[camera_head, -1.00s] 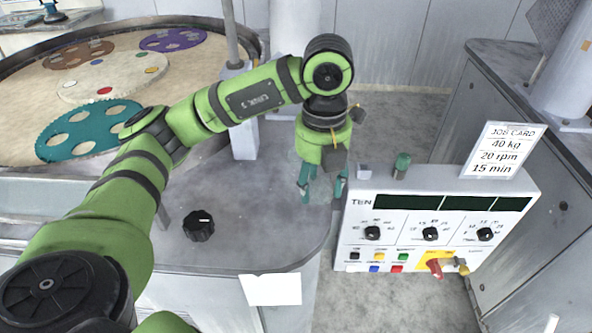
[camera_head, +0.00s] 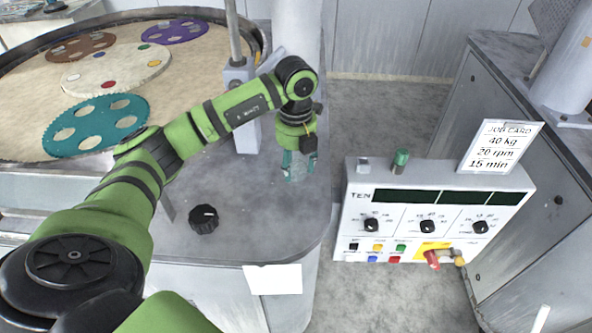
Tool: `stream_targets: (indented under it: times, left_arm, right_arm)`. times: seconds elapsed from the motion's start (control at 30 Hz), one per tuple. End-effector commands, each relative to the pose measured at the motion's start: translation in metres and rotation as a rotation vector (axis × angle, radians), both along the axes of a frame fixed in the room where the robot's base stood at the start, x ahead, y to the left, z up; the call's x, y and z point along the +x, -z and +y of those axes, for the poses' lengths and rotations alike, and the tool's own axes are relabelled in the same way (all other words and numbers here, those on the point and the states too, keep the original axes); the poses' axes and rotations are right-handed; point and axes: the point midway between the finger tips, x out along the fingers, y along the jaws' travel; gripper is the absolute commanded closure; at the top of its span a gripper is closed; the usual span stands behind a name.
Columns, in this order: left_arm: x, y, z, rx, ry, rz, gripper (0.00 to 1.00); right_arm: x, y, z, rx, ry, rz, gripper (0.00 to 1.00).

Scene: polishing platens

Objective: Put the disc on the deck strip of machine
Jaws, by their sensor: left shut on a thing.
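My left gripper (camera_head: 299,164) points down over the grey deck (camera_head: 235,245) of the polishing machine, near the deck's right side. Its fingers are shut on a pale, see-through disc (camera_head: 296,174), which is hard to make out against the grey deck. I cannot tell whether the disc touches the deck. My right gripper is not in view.
The platen (camera_head: 30,120) at left bears teal (camera_head: 97,124), white, brown and purple round plates. A black knob (camera_head: 204,219) stands on the deck. A post (camera_head: 240,110) rises behind the arm. A control box (camera_head: 350,220) and job card (camera_head: 502,146) stand at right.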

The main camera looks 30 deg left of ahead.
Motion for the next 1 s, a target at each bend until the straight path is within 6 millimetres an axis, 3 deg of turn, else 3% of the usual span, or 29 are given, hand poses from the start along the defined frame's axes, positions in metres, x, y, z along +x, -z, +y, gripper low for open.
stream_targets:
  times: [0.23, 0.63, 0.67, 0.7, 0.73, 1.0]
  left_arm:
    - [-0.001, 0.032, -0.001, 0.0, 0.0, 0.004, 0.83]
    - [-0.001, 0.04, -0.001, 0.0, 0.001, 0.001, 0.83]
    - [-0.001, 0.04, -0.001, 0.0, 0.001, 0.002, 0.43]
    - [-0.001, 0.039, -0.001, 0.0, 0.001, 0.002, 0.27]
    - [-0.001, 0.039, -0.001, 0.0, 0.001, 0.002, 0.23]
    - [-0.001, 0.039, -0.001, 0.0, 0.0, 0.002, 0.23]
  right_arm:
    - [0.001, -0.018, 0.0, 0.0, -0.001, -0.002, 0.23]
    - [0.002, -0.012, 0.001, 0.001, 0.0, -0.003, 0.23]
    - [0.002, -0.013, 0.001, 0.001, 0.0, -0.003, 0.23]
    - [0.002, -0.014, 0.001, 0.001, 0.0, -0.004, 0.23]
    - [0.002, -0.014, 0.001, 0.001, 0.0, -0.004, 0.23]
    - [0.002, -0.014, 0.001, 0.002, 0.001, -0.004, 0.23]
